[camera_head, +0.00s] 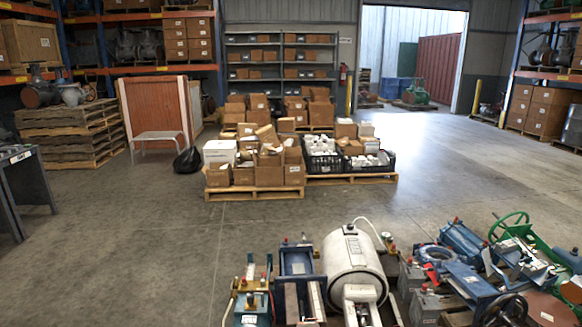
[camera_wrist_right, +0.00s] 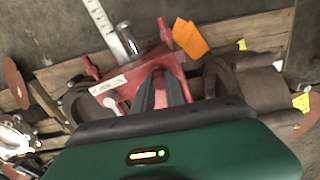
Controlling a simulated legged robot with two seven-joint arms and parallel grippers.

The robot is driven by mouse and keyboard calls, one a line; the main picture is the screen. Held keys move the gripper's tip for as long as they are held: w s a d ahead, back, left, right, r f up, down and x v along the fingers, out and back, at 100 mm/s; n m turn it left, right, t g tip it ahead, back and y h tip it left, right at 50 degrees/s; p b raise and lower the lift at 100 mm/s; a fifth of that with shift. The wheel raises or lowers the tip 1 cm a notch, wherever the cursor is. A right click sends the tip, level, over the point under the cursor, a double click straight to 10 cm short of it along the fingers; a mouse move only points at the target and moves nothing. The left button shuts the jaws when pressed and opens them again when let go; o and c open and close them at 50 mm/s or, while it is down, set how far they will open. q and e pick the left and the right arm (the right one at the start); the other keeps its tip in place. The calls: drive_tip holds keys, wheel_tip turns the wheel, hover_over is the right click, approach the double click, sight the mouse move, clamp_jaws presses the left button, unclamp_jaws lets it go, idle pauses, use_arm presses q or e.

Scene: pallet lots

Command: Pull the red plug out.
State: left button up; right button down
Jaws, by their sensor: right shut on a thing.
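In the right wrist view, a red fitting (camera_wrist_right: 118,82) with a white label lies over wooden slats among metal parts. My right gripper (camera_wrist_right: 160,80) reaches into it with two dark fingers. A narrow red piece, which looks like the red plug (camera_wrist_right: 158,74), shows between the fingertips, and the gripper is shut on it. Its lower end is hidden by the fingers and the green gripper body. I cannot tell how deep the plug sits. My left gripper is in neither view.
Brown round flanges (camera_wrist_right: 240,82) and an orange tag (camera_wrist_right: 190,38) lie close around the right gripper. In the head view, a white cylinder (camera_head: 352,255) and blue machine parts (camera_head: 460,240) crowd the front. A pallet of boxes (camera_head: 255,192) stands beyond open floor (camera_head: 130,250).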

drive_tip(key=shift+r, duration=0.15)
idle(0.7)
drive_tip(key=shift+r+p, duration=2.7)
drive_tip(key=shift+r, duration=0.15)
